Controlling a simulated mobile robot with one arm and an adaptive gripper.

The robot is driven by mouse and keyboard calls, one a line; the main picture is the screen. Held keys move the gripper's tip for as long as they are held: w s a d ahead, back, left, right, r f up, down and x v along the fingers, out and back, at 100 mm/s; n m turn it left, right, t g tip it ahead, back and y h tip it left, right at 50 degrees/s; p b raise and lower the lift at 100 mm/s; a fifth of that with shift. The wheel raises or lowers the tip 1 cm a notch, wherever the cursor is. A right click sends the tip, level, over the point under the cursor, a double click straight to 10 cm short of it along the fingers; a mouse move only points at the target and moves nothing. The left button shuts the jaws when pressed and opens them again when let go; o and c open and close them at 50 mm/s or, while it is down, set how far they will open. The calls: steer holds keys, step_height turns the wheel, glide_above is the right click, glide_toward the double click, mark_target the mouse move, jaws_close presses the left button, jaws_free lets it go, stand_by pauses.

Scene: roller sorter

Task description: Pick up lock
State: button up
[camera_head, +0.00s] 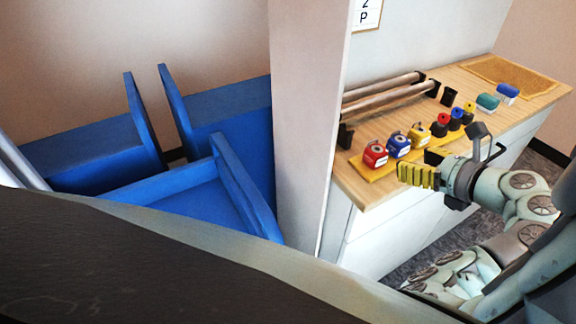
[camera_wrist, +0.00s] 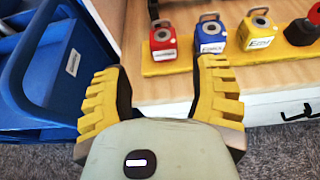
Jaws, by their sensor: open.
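Three padlock-shaped locks stand in a row on a yellow strip (camera_wrist: 180,67) on the wooden counter: a red lock (camera_head: 375,155), a blue lock (camera_head: 398,145) and a yellow lock (camera_head: 419,134). In the wrist view the red lock (camera_wrist: 163,43), blue lock (camera_wrist: 210,36) and yellow lock (camera_wrist: 258,31) show beyond my fingers, each with a white label. My gripper (camera_head: 418,175) is open and empty, in front of the counter's near edge. In the wrist view its yellow fingers (camera_wrist: 160,82) are spread wide, with the red lock ahead, apart from them.
Further along the counter (camera_head: 358,191) stand several small coloured items, a teal block (camera_head: 487,102) and a blue-white block (camera_head: 507,92). Metal rollers (camera_head: 385,92) lie behind the locks. Blue bins (camera_head: 90,155) stand left of a pale pillar (camera_head: 308,110).

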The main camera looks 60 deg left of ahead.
mark_target(374, 149)
steer(key=x, duration=0.6)
steer(key=shift+f+p+x, duration=0.2)
steer(key=shift+x, duration=0.8)
steer(key=shift+f+p+x, duration=0.2)
steer(key=shift+x, duration=0.85)
steer(key=shift+f, duration=0.25)
steer(key=shift+w+a, duration=0.15)
steer(key=shift+a, duration=0.5)
steer(key=shift+o, duration=0.3)
steer(key=shift+d, duration=0.1)
steer(key=c, duration=1)
steer(key=shift+r, duration=0.15)
